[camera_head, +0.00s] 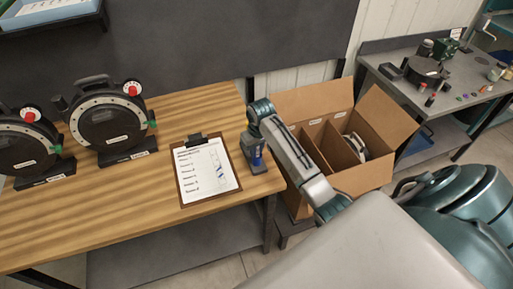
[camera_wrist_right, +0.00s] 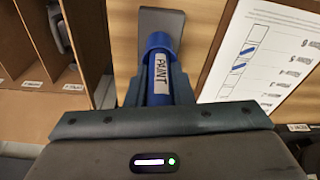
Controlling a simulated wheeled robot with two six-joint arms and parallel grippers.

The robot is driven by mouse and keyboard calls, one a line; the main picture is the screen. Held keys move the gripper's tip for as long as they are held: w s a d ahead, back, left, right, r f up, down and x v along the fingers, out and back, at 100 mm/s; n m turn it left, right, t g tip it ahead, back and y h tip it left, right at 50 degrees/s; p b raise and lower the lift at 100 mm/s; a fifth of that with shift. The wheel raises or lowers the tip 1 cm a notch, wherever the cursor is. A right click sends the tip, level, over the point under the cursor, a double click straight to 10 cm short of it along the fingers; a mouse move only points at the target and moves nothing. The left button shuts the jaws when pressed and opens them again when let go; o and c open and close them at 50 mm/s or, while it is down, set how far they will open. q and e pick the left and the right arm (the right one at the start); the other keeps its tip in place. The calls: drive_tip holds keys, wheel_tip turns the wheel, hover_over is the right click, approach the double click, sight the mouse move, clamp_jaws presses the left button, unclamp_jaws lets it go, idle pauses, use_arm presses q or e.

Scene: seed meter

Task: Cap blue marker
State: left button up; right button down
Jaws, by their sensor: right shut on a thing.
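The blue marker (camera_wrist_right: 159,72), with a white label reading PAINT, lies between the fingers of my right gripper (camera_wrist_right: 158,92) in the right wrist view. The gripper is shut on it. A wider blue end (camera_wrist_right: 158,42) shows at the marker's far end; I cannot tell whether it is a separate cap. Just beyond it is a grey flat piece (camera_wrist_right: 160,20). In the head view my right gripper (camera_head: 256,158) is at the right edge of the wooden table, beside the clipboard, with a bit of blue showing. My left gripper is not in view.
A clipboard (camera_head: 207,172) with a printed sheet lies on the wooden table (camera_head: 110,200). Two round black seed meters (camera_head: 108,122) stand at the left. An open cardboard box (camera_head: 355,180) with dividers is right of the table. A cluttered grey bench (camera_head: 455,100) stands farther right.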

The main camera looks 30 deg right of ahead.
drive_tip(key=c, duration=1.2)
unclamp_jaws()
